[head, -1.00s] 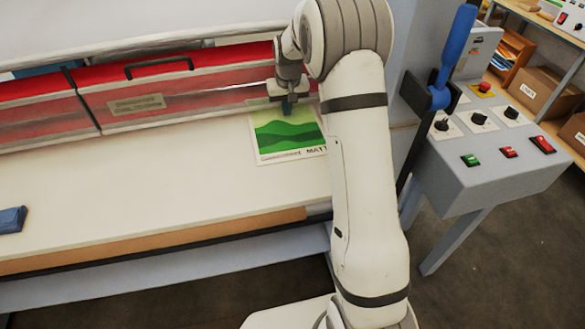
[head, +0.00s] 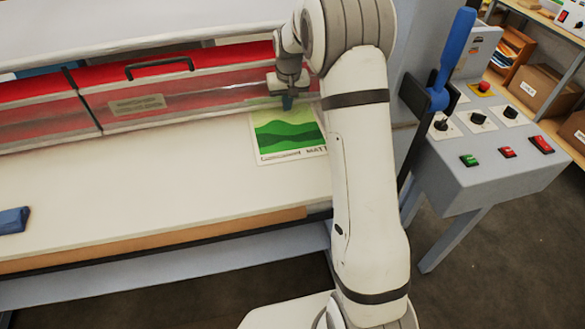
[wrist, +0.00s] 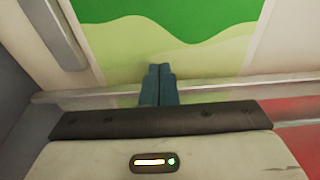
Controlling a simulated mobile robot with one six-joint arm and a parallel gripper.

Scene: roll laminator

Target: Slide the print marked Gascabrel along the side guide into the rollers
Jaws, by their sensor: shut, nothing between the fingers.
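The print (head: 287,137), with green hills on a pale ground, lies flat on the white feed table. Its lower edge carries small print; I can make out "MATT", but the rest is too small to read. My gripper (head: 288,104) is shut and empty at the print's far edge, by the red-backed clear guard (head: 215,93). In the wrist view the shut fingertips (wrist: 159,70) are over the print (wrist: 165,30). A grey bar (wrist: 55,35), apparently the side guide, runs close along the print's left edge there. The rollers are not clearly visible.
A pale rail (wrist: 220,86) crosses the wrist view at the fingers. The control console (head: 490,150), with a blue lever (head: 455,50), stands right of my arm. A blue block (head: 13,220) lies at the table's left. The table between is clear.

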